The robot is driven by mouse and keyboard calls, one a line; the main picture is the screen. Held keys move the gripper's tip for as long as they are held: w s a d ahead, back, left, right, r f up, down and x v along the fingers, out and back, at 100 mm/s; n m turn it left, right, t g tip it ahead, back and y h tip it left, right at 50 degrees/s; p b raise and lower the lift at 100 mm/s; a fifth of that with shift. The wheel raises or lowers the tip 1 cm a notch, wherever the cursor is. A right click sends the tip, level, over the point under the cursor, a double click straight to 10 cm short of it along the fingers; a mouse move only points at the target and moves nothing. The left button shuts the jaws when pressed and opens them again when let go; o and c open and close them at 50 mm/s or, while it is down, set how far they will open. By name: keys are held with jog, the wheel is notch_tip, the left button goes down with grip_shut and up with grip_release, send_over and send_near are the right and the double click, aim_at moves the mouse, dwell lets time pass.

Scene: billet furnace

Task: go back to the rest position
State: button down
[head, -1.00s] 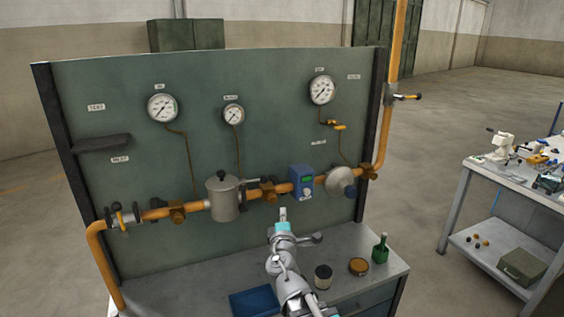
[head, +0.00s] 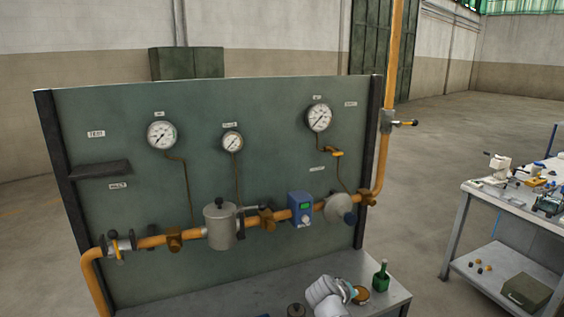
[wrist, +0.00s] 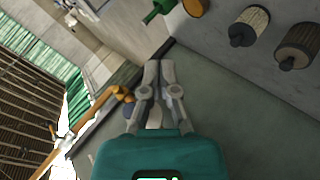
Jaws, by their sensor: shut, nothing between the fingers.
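My gripper (wrist: 160,72) is in the middle of the wrist view, its two grey fingers together with nothing between them. Its teal body fills the bottom of that view. In the head view only a grey piece of my arm with a teal part shows at the bottom, over the right part of the bench (head: 255,297); the fingers cannot be made out there. In the wrist view the fingers point toward the edge between the green panel (wrist: 255,125) and the bench top, apart from the items on it.
A green bottle (head: 381,277) and an orange-lidded tin (head: 361,296) stand close to my arm. A dark-lidded jar (head: 296,311) is left of it. Orange pipework with a grey pot (head: 220,228) and a blue meter (head: 301,208) crosses the panel. A cluttered table (head: 510,200) stands at right.

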jog(key=s+a+f+m+g+y, duration=0.2)
jog(key=s+a+f+g+y, duration=0.1)
jog(key=s+f+g+y, duration=0.4)
jog(key=s, duration=0.3)
jog(key=shift+s+a+f+m, duration=0.15)
jog(key=shift+s+a+m, duration=0.1)
jog(key=shift+m, duration=0.15)
